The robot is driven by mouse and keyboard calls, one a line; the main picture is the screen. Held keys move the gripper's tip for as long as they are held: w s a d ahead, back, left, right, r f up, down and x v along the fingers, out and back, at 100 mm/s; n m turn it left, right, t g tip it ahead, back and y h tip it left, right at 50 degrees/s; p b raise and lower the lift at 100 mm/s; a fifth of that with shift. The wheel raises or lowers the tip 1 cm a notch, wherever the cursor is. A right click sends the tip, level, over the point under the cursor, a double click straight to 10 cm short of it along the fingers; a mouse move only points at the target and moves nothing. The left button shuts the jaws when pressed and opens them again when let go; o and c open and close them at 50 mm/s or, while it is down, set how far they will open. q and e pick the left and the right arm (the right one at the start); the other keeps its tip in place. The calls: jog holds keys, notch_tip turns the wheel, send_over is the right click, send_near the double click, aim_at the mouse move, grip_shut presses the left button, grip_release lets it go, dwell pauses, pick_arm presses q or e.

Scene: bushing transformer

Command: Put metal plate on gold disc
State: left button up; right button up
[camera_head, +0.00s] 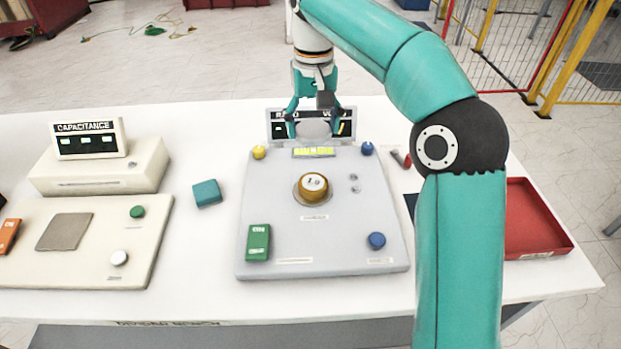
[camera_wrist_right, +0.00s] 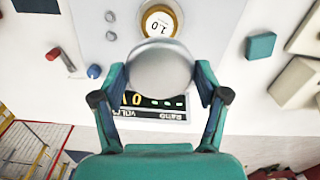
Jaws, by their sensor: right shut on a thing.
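My right gripper (camera_head: 317,122) is shut on a round silver metal plate (camera_wrist_right: 160,67), one finger at each side of it. In the head view the plate (camera_head: 314,129) shows between the fingers, in front of the ratio display. The gold disc (camera_head: 313,194) is on the middle of the grey panel, with a white top marked 1.0. It also shows in the right wrist view (camera_wrist_right: 175,8), partly overlapped by the plate. The plate is behind the disc in the head view, apart from it. My left gripper is in neither view.
A capacitance unit (camera_head: 92,165) stands further left, and a red tray (camera_head: 535,225) at right.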

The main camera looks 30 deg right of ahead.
send_over(313, 182)
notch_tip(313, 182, down, 8)
jog(key=shift+b, duration=0.45)
notch_tip(313, 182, down, 4)
jog(key=shift+f, duration=0.35)
jog(key=shift+f, duration=0.15)
jog(key=o, duration=1.3)
notch_tip(313, 182, up, 12)
jog(key=shift+r+p, duration=0.15)
jog(key=shift+p, duration=0.55)
